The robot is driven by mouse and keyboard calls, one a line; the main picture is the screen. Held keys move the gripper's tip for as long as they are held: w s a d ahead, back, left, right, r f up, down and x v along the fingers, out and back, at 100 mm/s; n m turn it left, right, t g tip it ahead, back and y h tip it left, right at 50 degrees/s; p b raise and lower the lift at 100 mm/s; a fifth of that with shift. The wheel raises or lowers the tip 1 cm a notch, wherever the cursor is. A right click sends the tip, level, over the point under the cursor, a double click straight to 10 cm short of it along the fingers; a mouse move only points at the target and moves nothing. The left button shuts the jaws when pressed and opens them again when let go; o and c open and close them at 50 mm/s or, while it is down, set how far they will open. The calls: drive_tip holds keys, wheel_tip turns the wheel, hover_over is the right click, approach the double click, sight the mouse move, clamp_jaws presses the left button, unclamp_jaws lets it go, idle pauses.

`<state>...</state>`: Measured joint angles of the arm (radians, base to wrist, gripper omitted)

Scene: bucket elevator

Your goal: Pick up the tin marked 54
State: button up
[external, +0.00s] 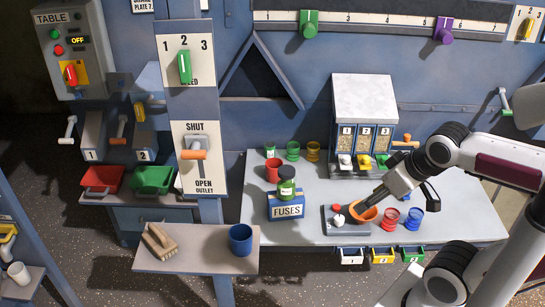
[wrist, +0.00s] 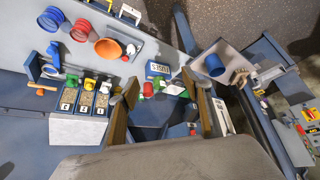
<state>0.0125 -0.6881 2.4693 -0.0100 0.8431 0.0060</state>
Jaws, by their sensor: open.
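A green tin with a pale band (external: 286,183) stands on the blue FUSES box (external: 286,207) on the worktable; its marking is too small to read. Another small green tin (external: 270,151) stands behind at the left, also unreadable. I cannot tell which is marked 54. My gripper (external: 366,198) is open and hangs over the orange bowl (external: 371,213), right of the FUSES box and apart from both tins. In the wrist view my open gripper's fingers (wrist: 160,82) show, with the FUSES box (wrist: 158,69) and small green items (wrist: 148,89) seen beyond between them.
A dispenser with three bins (external: 364,100) stands at the back. Red (external: 391,218) and blue (external: 414,219) cups stand right of the bowl. The table between dispenser and FUSES box has free room.

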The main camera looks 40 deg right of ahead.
drive_tip(key=w+d+f+m+t+h, duration=0.15)
drive_tip(key=w+d, duration=0.35)
drive_tip(key=w, duration=1.1)
drive_tip(key=w+d+t, duration=0.2)
drive_tip(key=w+d, duration=0.3)
drive_tip(key=w, duration=1.2)
drive_tip(key=w+d+f+t, duration=0.2)
drive_tip(key=w+d+f, duration=0.6)
drive_tip(key=w, duration=0.4)
drive_tip(key=t, duration=0.2)
approach(270, 150)
wheel_tip(270, 150, up, 2)
drive_tip(key=w+d, duration=0.1)
drive_tip(key=w, duration=0.1)
drive_tip(key=shift+d+r+h, duration=0.15)
drive_tip(key=shift+d+h, duration=0.1)
drive_tip(key=shift+w, duration=0.15)
drive_tip(key=shift+x, duration=1.15)
